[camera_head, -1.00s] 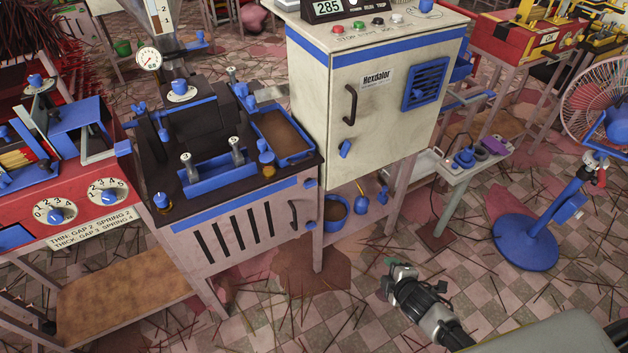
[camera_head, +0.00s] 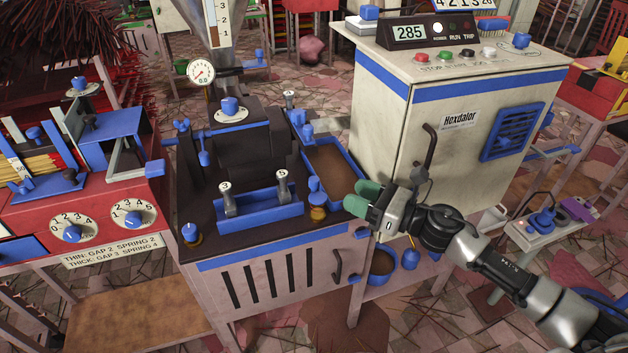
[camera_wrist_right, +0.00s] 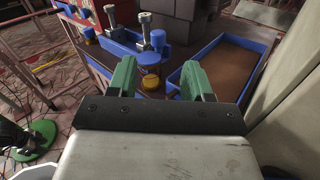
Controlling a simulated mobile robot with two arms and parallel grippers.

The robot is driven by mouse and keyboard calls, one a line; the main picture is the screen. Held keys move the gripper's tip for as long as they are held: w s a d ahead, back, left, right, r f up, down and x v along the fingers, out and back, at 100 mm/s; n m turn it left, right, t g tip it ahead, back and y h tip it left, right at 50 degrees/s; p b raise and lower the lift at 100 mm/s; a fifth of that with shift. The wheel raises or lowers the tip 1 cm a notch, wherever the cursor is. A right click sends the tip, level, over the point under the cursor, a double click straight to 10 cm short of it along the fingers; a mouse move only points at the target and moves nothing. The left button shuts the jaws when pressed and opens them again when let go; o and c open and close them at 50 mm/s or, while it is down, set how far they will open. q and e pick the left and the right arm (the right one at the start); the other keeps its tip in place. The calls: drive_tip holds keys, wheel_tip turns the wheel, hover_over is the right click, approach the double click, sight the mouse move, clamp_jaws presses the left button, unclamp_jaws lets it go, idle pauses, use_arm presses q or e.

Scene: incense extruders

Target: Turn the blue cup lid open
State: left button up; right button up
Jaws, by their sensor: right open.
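A small amber cup (camera_head: 318,200) with a blue lid (camera_head: 314,184) stands at the front right of the dark machine top, beside the brown-filled tray. In the right wrist view the blue lid (camera_wrist_right: 150,58) sits on the amber cup (camera_wrist_right: 150,80), ahead of and between my fingers. My right gripper (camera_head: 360,198) has green fingertips, is open and empty, and is right of the cup, apart from it. It also shows in the right wrist view (camera_wrist_right: 157,80). A similar blue-capped amber piece (camera_head: 190,233) stands at the machine's front left corner. My left gripper is not in view.
The blue tray (camera_head: 345,150) with brown filling lies behind the cup. A blue block with two upright levers (camera_head: 258,202) stands to its left. The pale Hexdalor cabinet (camera_head: 440,150) rises close behind my right arm.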

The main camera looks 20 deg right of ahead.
sight(314, 179)
drive_tip(key=w+a+n+p, duration=0.1)
drive_tip(key=w+a, duration=0.2)
drive_tip(key=w+a+n+g, duration=0.1)
drive_tip(key=w+a, duration=0.3)
drive_tip(key=shift+w+a+y+p, duration=0.2)
drive_tip(key=shift+y+p, duration=0.1)
drive_tip(key=shift+p, duration=0.1)
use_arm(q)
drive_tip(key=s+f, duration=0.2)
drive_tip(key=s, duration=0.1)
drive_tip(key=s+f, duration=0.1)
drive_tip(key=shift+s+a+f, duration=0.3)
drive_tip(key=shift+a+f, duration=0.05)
use_arm(e)
drive_tip(key=c, duration=0.9)
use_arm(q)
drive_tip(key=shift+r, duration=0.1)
